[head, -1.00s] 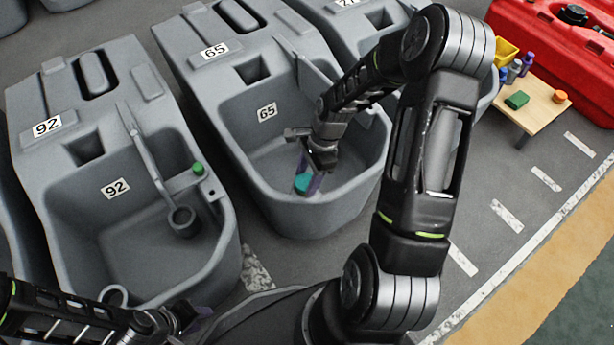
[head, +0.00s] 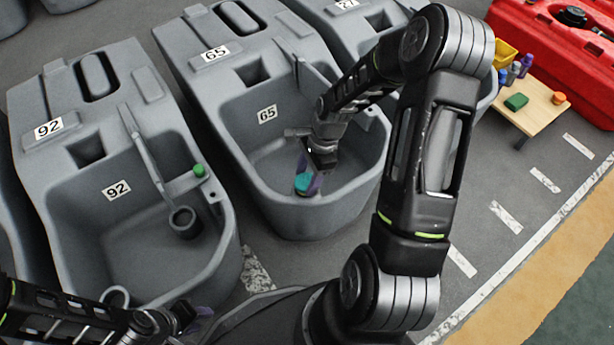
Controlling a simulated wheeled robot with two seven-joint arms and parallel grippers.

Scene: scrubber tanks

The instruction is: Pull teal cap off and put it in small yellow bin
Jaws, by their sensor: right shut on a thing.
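The teal cap (head: 303,181) is at the front of the basin of the grey tank marked 65 (head: 232,100). My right gripper (head: 307,183) reaches down into that basin and is shut on the teal cap; a purple finger shows beside it, and the other is mostly hidden. What lies under the cap is too small to make out. The small yellow bin (head: 506,54) stands on the small wooden table at the upper right. My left gripper (head: 196,319) is low at the bottom left, and its opening is not clear.
The wooden table (head: 541,112) also holds a green block (head: 516,101), an orange piece (head: 558,97) and small bottles (head: 525,64). A red tank (head: 560,40) is behind it. The tank marked 92 (head: 60,110) with a green cap (head: 199,170) is at left. Floor in front of the table is clear.

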